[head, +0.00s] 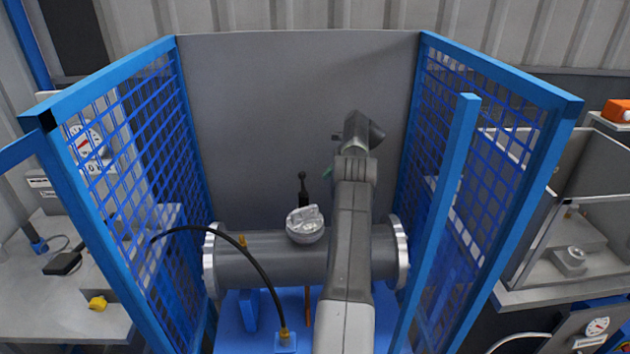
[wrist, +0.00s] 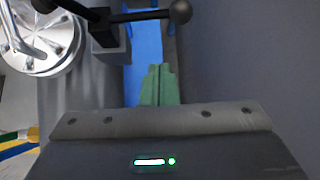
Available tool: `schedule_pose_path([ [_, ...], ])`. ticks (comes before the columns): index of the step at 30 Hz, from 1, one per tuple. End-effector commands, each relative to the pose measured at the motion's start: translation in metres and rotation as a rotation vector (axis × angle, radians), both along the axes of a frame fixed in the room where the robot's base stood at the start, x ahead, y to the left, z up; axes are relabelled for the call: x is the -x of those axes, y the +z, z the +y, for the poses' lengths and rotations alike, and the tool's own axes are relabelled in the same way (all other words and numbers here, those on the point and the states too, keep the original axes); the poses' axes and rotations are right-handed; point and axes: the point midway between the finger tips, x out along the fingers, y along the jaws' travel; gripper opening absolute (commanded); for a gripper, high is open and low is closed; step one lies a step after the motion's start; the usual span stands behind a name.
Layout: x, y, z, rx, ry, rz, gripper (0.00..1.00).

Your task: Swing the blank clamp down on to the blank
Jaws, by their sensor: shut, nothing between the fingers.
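The blank (head: 305,222) is a round silver cover with a raised handle, on top of the grey horizontal shell (head: 262,262). In the wrist view the blank (wrist: 42,38) is at the upper left, partly cut off. The blank clamp (head: 303,186) is a black lever with a ball knob, standing up behind the blank. In the wrist view the clamp (wrist: 150,15) points right, away from the blank, its knob at the right end. My gripper (head: 327,173) has green fingers, mostly hidden by my arm. In the wrist view my gripper (wrist: 158,70) is shut and empty, apart from the clamp.
Blue mesh panels (head: 130,170) and (head: 480,150) stand left and right, with a grey back wall (head: 290,110). A blue post (head: 445,200) is close right of my arm. A black hose (head: 230,240) arches over the shell's left. Open space lies above the shell.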

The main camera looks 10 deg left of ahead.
Motion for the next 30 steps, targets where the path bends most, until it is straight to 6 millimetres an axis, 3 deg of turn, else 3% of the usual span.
schedule_pose_path([
  [14,0.001,-0.025,0.017,0.000,0.001,0.000,0.00],
  [24,0.004,-0.074,0.066,0.001,0.003,0.003,0.00],
  [30,0.008,-0.045,0.069,0.001,0.000,0.000,0.00],
])
